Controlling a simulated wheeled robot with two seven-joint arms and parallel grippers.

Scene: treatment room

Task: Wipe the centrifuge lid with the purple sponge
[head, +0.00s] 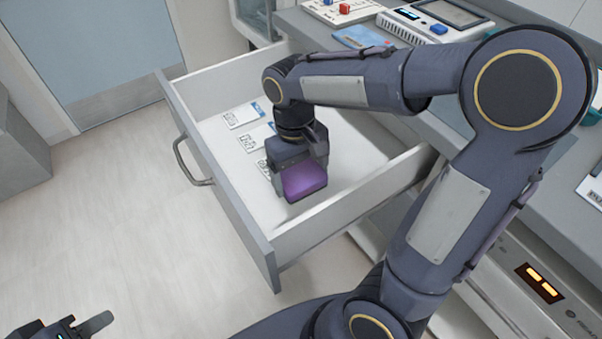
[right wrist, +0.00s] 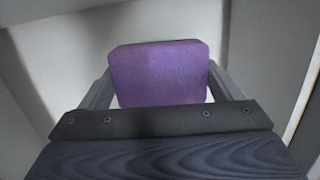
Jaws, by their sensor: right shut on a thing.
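The purple sponge (head: 305,181) is in my right gripper (head: 299,183), whose jaws are shut on it. The gripper is over the open drawer (head: 233,215), near its front right part. In the right wrist view the sponge (right wrist: 160,74) sits between the two fingers (right wrist: 158,90), one at each side. I cannot tell whether the sponge touches the drawer bottom. My left gripper (head: 90,330) is at the bottom left corner of the head view, mostly cut off, with one finger showing. I cannot make out a centrifuge lid in these views.
Several white labelled packets (head: 243,115) lie in the drawer. A device with a screen (head: 437,20) and a blue packet (head: 362,37) are on the counter behind. A unit with lit orange displays (head: 540,283) is at lower right. The floor (head: 130,220) at left is clear.

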